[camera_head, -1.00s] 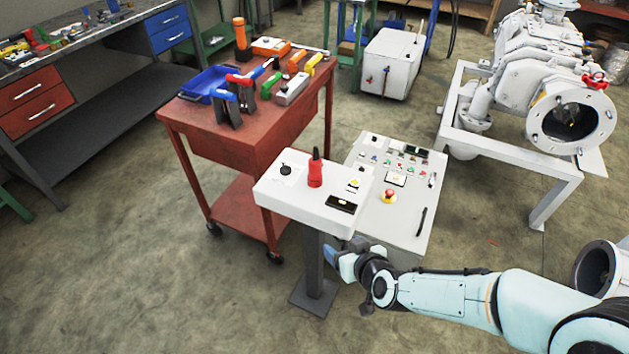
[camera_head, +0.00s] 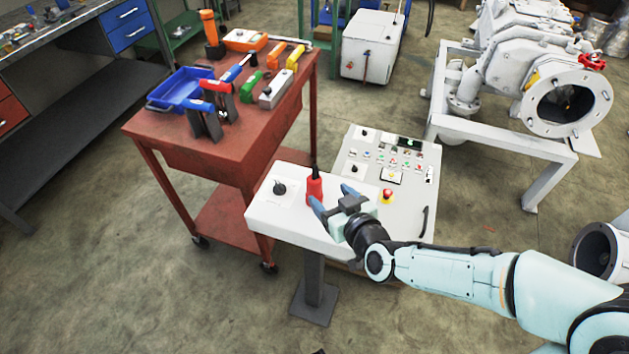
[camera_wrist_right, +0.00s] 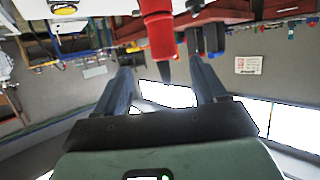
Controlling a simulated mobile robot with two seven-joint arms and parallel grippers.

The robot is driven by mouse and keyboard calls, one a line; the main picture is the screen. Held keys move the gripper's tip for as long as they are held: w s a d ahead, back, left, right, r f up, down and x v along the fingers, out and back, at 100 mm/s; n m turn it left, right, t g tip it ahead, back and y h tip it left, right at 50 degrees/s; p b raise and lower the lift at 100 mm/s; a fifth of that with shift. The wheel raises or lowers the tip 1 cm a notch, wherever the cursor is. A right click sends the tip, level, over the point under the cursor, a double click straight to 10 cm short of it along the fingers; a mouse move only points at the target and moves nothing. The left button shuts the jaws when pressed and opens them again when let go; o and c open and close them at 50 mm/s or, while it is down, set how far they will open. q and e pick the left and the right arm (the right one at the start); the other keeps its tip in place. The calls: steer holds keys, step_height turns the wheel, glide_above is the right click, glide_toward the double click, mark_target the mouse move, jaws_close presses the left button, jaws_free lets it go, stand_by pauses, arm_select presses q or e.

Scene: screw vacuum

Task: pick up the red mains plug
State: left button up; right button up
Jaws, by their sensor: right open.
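The red mains plug (camera_head: 314,188) stands upright on the white top of a pedestal box (camera_head: 262,219), with a black cable end on top. My right gripper (camera_head: 330,197) is open, just to the right of the plug and close to it, with its blue fingertips pointing toward it. In the right wrist view the plug (camera_wrist_right: 160,35) appears ahead of and between the two open fingers (camera_wrist_right: 160,80), beyond their tips. I cannot tell whether a finger touches it. My left gripper is not in view.
A black knob (camera_head: 280,188) sits left of the plug. A control panel (camera_head: 385,175) with a red button stands behind right. A red cart (camera_head: 180,155) with tools stands behind left. White pump machinery (camera_head: 530,85) is at the right.

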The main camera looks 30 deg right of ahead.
mark_target(320, 186)
steer(key=b+x, duration=0.1)
steer(key=x, duration=0.4)
steer(key=shift+f, duration=0.15)
steer(key=b+x, duration=0.1)
steer(key=x, duration=0.4)
steer(key=shift+w+a+f, duration=0.15)
steer(key=shift+a+f, duration=0.05)
steer(key=shift+f, duration=0.05)
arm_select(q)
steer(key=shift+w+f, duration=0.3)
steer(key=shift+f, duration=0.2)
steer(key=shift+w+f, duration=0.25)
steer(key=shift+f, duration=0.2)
arm_select(e)
steer(key=c, duration=1.2)
